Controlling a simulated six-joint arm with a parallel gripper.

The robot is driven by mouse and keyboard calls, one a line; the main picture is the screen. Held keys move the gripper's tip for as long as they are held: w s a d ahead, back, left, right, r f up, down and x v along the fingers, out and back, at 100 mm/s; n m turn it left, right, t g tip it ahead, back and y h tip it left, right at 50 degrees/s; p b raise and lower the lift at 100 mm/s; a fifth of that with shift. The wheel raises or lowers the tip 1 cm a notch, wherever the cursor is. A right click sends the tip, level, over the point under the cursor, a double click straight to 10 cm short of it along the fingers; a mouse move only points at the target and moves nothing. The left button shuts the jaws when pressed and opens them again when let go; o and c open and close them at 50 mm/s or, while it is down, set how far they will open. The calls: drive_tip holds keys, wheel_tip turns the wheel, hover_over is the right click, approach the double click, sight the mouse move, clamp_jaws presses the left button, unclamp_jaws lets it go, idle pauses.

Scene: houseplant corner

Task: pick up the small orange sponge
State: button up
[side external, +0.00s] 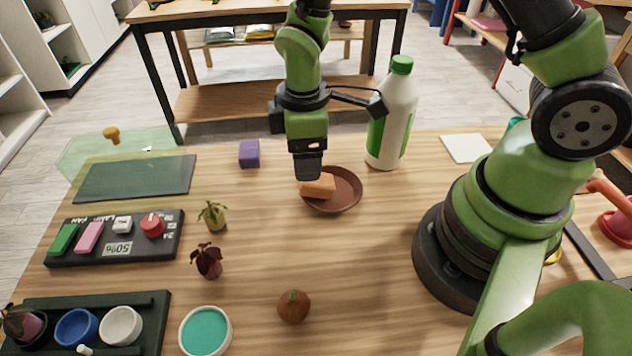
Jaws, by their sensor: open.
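My gripper (307,170) points down just above and slightly left of the sponge. It is open. In this view its lower end overlaps the back left edge of the sponge, so I cannot tell whether they touch.
A white and green bottle (393,115) stands close behind right of the saucer. A purple block (249,153) sits to the left. Small plants (213,215), a brown round object (293,306) and a teal-filled bowl (205,331) stand nearer.

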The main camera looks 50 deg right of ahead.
drive_tip(key=f, duration=0.5)
drive_tip(key=shift+w+a+f, duration=0.2)
drive_tip(key=shift+w+f, duration=0.05)
drive_tip(key=shift+f, duration=0.05)
drive_tip(key=c, duration=1.1)
drive_tip(key=shift+o, duration=0.2)
drive_tip(key=shift+r, duration=0.15)
drive_tip(key=r, duration=0.9)
drive_tip(key=shift+s+d+r, duration=0.15)
drive_tip(key=shift+s, duration=0.05)
drive_tip(key=s+d+g+h, duration=0.3)
hover_over(342, 191)
drive_tip(key=w+a, duration=0.1)
wheel_tip(342, 191, down, 4)
drive_tip(key=shift+w+a+r, duration=0.1)
drive_tip(key=shift+a, duration=0.05)
drive_tip(key=shift+f, duration=2.55)
